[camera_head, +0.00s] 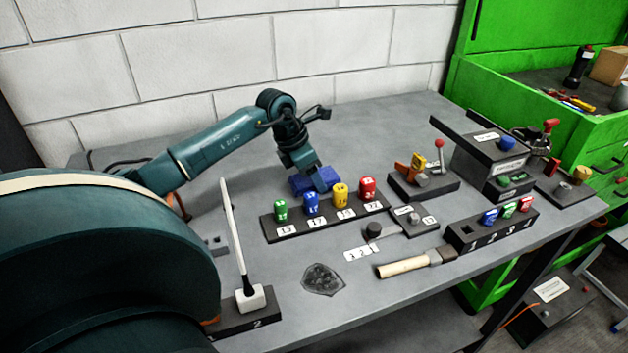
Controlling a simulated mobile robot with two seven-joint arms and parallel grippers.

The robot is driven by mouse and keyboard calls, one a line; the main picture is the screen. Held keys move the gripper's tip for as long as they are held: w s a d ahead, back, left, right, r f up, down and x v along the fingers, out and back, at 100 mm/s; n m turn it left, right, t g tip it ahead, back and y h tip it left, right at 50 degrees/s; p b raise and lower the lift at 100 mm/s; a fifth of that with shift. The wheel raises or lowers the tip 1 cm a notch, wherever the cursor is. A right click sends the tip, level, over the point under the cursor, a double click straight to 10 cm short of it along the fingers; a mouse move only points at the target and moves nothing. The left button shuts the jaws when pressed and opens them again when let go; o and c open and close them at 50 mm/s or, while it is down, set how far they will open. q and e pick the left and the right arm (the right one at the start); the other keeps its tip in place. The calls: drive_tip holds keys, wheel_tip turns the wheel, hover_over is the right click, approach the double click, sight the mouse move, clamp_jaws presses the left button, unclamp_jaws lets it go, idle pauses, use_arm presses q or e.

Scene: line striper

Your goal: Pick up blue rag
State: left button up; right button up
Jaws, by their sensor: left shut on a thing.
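The blue rag (300,185) is a small folded-looking blue piece on the grey workbench, behind the black block with numbered tags. My left gripper (313,181) reaches down to it from above, at the end of the dark teal arm that comes in from the left. It is shut on the rag, and its fingers hide part of it. I cannot tell whether the rag touches the bench. My right gripper is not in view.
The black block (268,230) with green, blue, yellow and red pieces stands just in front of the rag. A white-handled tool (236,235) stands upright at left. A wooden-handled brush (405,264) lies at front. The bench (360,125) is clear behind the rag.

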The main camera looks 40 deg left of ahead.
use_arm(q)
drive_tip(key=shift+c, duration=0.3)
wheel_tip(320, 180, up, 10)
drive_tip(key=shift+b, duration=0.3)
